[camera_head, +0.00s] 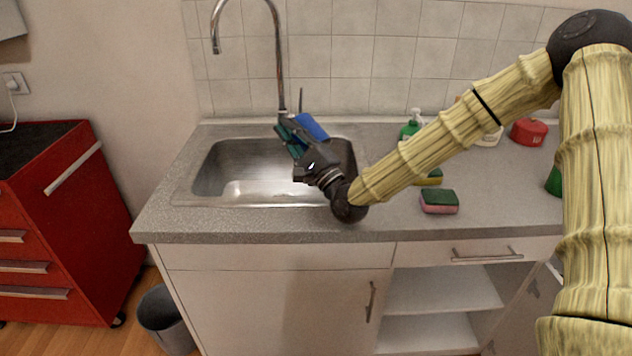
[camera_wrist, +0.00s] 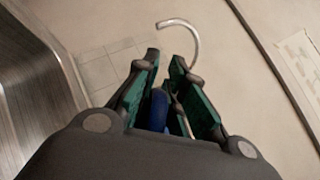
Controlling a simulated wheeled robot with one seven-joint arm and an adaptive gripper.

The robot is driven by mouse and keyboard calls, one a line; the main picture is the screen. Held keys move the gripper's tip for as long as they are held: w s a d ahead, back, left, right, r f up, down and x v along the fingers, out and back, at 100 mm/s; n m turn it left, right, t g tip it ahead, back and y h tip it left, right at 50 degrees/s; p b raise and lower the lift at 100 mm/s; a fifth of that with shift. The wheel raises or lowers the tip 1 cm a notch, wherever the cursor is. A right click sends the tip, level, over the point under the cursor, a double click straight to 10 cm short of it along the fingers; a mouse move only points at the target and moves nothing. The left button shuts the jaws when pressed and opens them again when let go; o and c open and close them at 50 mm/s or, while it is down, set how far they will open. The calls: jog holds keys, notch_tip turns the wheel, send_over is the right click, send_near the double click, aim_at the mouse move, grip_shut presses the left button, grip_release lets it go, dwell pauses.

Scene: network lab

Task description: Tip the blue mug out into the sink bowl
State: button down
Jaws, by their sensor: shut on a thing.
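The blue mug (camera_head: 311,126) is in my gripper (camera_head: 291,136), above the right part of the sink bowl (camera_head: 230,167). The mug looks tilted; its opening and contents cannot be seen. In the wrist view a blue part of the mug (camera_wrist: 158,110) shows between the green-padded fingers of my gripper (camera_wrist: 165,62). The sink bowl is steel, set in the grey counter, with its right part partly hidden behind my gripper. A steel edge of the sink (camera_wrist: 45,45) also shows at the left of the wrist view.
The curved tap (camera_head: 278,55) rises behind the bowl, close to my gripper. Sponges (camera_head: 439,202), a green bottle (camera_head: 411,129) and a red container (camera_head: 529,131) stand on the counter to the right. A red tool cabinet (camera_head: 60,220) and a grey bin (camera_head: 165,318) are at left.

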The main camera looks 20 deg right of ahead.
jog(key=w+a+f+g+h+p, duration=0.3)
jog(key=w+f+g+h+p, duration=0.2)
jog(key=f+g+p, duration=0.3)
jog(key=w+a+f+g+h+p, duration=0.2)
jog(key=w+f+g+h+p, duration=0.3)
jog(key=f+g, duration=0.7)
jog(key=shift+w+a+f+m+g+p, duration=0.35)
jog(key=shift+w+f+p, duration=1)
jog(key=shift+f+p, duration=0.65)
dwell(1.2)
